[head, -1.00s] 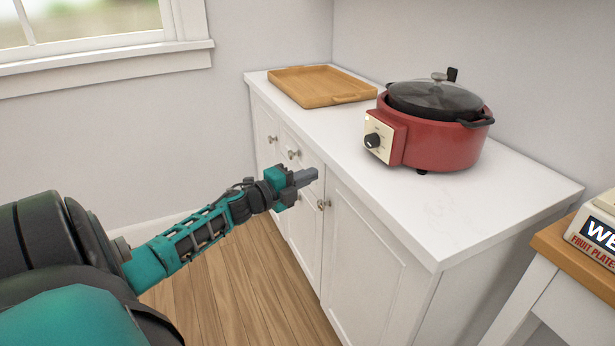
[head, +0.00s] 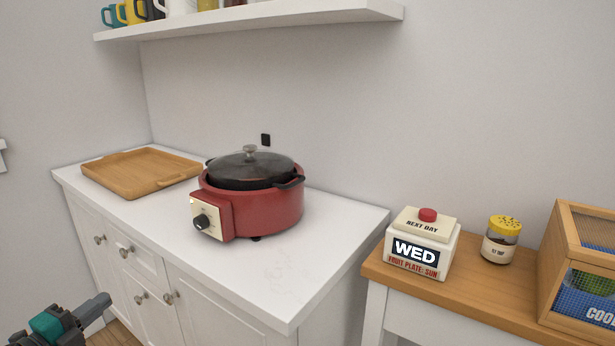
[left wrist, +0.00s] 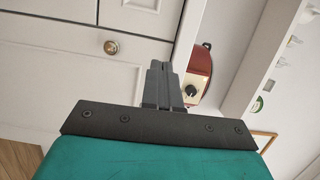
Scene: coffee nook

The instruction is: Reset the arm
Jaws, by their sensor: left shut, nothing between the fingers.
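My left gripper (head: 98,305) is at the lower left of the head view, in front of the white cabinet's doors and below the counter top. Its fingers are together with nothing between them, and they also show closed in the left wrist view (left wrist: 158,80). It touches nothing that I can see. Most of the left arm is outside the head view. My right gripper is in neither view.
The white counter (head: 315,217) holds a wooden tray (head: 140,172) and a lidded red cooker (head: 270,208). Right of it, a wooden-topped table (head: 470,292) bears a WED day box (head: 422,243), a yellow-capped jar (head: 500,240) and a wooden crate (head: 555,265). A shelf (head: 250,20) with mugs hangs above.

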